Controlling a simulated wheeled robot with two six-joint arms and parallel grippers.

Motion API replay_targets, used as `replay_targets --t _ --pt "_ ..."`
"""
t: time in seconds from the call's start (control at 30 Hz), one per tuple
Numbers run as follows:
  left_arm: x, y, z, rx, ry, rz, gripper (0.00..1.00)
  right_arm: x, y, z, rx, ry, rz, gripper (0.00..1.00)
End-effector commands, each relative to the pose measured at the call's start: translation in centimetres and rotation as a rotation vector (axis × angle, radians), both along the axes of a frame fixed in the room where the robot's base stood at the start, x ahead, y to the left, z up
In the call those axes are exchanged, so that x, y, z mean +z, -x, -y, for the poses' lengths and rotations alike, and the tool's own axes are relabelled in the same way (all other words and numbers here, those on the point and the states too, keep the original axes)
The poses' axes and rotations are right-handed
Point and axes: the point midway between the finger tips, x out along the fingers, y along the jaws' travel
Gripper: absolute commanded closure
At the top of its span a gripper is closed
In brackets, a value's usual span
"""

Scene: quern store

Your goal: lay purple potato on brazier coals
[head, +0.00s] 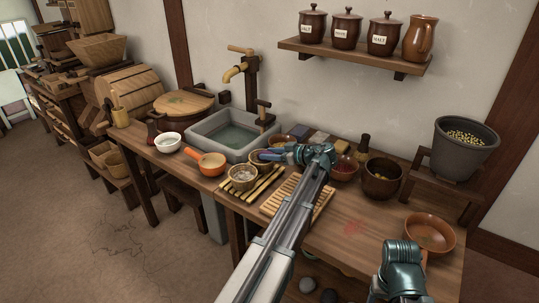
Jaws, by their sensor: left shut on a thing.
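My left gripper (268,155) reaches over the worktop, just in front of the stone sink. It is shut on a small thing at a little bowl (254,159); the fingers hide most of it. A purplish patch shows there, too small to tell for sure whether it is the purple potato. My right gripper (403,258) is low at the right over the table's front, seen from behind; its fingertips are hidden. I cannot make out a brazier or coals in this view.
A slatted wooden rack (283,204), dark pot (382,178) and brown bowl (430,233) stand on the worktop. A grey bucket (464,145) holds yellowish bits.

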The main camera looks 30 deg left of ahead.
Motion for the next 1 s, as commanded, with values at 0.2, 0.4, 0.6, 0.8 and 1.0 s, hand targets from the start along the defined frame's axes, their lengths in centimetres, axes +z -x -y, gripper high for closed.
replay_targets --t 0.2,0.4,0.6,0.8,1.0 --pt "1.3 0.0 0.0 0.0 0.0 0.0 1.0 1.3 0.0 0.0 0.0 0.0 0.0 0.34" --pt "3.2 0.0 0.0 0.0 0.0 0.0 1.0 3.1 0.0 0.0 0.0 0.0 0.0 0.34" --pt "3.7 3.6 0.7 0.0 0.0 0.0 1.0 3.7 0.0 0.0 0.0 0.0 0.0 0.34" --pt "4.2 8.8 1.7 -0.001 0.0 0.0 1.0 4.2 0.0 0.0 0.0 0.0 0.0 0.34" --pt "4.6 13.3 2.7 0.0 0.0 0.0 1.0 4.6 0.0 0.0 0.0 0.0 0.0 0.34"
